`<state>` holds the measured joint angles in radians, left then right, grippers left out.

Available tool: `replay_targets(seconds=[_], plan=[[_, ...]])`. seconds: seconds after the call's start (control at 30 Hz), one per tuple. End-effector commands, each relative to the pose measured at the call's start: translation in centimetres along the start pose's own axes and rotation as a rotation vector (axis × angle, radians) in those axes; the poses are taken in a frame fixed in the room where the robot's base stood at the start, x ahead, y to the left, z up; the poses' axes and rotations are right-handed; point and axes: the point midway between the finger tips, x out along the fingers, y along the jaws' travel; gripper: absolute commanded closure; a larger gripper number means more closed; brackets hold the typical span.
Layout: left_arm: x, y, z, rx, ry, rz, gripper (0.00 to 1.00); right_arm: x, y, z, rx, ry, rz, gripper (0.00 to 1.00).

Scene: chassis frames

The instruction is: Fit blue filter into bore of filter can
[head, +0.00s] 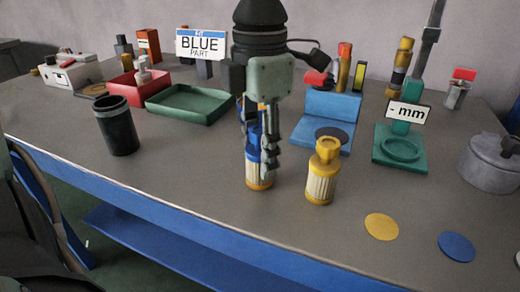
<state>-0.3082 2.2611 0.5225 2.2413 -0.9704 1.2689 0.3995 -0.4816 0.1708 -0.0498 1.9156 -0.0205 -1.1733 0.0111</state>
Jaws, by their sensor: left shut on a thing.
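The blue filter (253,152) has a blue top, a pale pleated body and an orange-yellow lower rim. It is upright at the middle of the table. My left gripper (262,150) comes down from above and is shut on its upper part, hiding some of it. I cannot tell whether the filter's base touches the table. The dark open-topped can (118,128), which looks like the filter can, stands upright at the left, well apart from the filter. Its inside is mostly hidden. My right gripper is not in view.
A yellow-capped filter (321,178) stands close right of the held one. Yellow (382,227) and blue (457,246) discs lie at the front right. A green tray (190,104), a "BLUE PART" sign (201,44) and a blue stand (328,115) are behind. A grey pot (490,168) is far right.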

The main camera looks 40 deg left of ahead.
Motion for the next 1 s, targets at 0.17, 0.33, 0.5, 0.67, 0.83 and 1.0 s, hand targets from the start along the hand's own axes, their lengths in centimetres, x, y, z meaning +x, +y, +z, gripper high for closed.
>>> replay_targets(seconds=[0.17, 0.33, 0.5, 0.67, 0.83, 1.0], plan=[[0.2, 0.0, 0.0, 0.0, 0.0, 0.0, 0.92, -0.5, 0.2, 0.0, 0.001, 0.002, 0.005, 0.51], [0.2, 0.0, 0.0, 0.0, 0.001, 0.0, 0.44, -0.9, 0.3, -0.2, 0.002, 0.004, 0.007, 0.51], [0.2, 0.0, 0.0, 0.0, 0.001, 0.0, 0.42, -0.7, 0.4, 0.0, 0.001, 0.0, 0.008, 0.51], [0.1, 0.0, 0.0, 0.0, 0.001, 0.0, 0.42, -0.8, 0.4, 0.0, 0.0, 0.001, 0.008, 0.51], [0.0, -0.1, -0.1, 0.0, 0.002, -0.003, 0.42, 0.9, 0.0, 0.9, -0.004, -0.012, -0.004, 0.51], [-3.1, 0.1, 0.0, -0.001, -0.005, 0.004, 0.42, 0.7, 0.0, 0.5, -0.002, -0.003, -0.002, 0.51]])
